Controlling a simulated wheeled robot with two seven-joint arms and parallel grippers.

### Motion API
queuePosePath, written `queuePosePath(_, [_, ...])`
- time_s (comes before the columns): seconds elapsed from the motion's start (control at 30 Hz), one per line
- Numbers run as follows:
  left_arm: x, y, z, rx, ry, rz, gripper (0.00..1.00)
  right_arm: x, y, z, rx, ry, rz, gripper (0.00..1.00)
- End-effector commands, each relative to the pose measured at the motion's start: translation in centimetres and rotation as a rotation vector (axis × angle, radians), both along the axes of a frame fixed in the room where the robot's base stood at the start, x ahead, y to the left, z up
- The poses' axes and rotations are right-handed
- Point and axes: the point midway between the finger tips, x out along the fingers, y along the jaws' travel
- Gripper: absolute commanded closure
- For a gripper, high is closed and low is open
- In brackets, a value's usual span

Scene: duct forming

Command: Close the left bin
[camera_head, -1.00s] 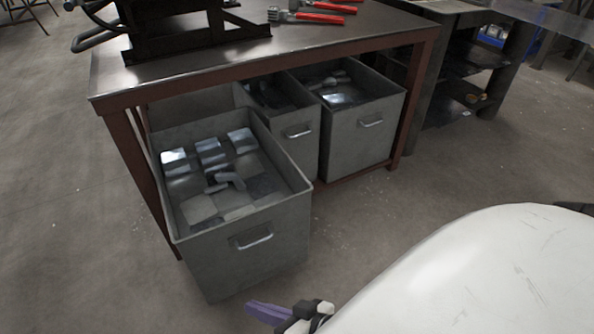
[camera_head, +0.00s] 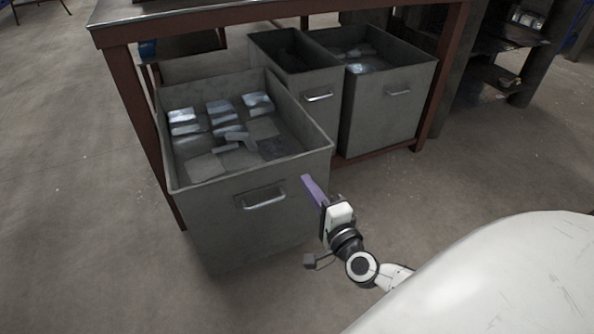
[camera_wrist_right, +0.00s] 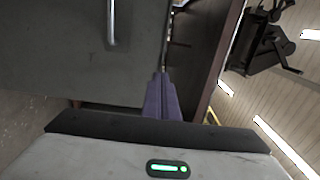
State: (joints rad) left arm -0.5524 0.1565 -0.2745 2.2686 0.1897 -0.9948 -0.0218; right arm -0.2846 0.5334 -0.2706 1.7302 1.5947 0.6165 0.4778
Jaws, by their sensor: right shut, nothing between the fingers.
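The left bin (camera_head: 225,215) is a grey metal bin with a bar handle (camera_head: 262,197) on its front. It sticks out well in front of the table, with metal pieces lying inside. My right gripper (camera_head: 306,181) has purple fingers and is at the bin's front right corner, beside the handle. Whether it touches the bin I cannot tell. In the right wrist view the shut, empty fingers (camera_wrist_right: 162,98) point along the bin's edge, with the bin front (camera_wrist_right: 55,45) and handle (camera_wrist_right: 112,22) to their left. My left gripper is out of view.
Two more grey bins, a middle one (camera_head: 318,120) and a right one (camera_head: 385,115), sit under the table, which has red-brown legs (camera_head: 440,85). A dark shelf unit (camera_head: 490,60) stands at the right. Floor (camera_head: 80,230) is clear at the left.

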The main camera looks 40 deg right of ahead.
Motion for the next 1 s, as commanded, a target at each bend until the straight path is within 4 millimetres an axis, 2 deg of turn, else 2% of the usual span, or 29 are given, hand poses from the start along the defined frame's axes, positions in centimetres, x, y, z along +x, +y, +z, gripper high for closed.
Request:
queuePosePath(0.03, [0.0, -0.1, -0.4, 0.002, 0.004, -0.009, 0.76, 1.3, -0.3, -0.1, -0.002, -0.005, 0.000, 1.00])
queuePosePath(0.2, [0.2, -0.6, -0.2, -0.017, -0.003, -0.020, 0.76, 4.4, -1.1, -0.2, -0.002, -0.004, 0.000, 1.00])
queuePosePath(0.4, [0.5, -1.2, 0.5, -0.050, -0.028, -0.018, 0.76, 6.6, -1.6, -0.1, -0.003, 0.000, 0.002, 1.00])
queuePosePath(1.0, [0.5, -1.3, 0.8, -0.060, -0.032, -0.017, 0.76, 7.5, -1.6, 0.0, -0.001, 0.000, 0.004, 1.00])
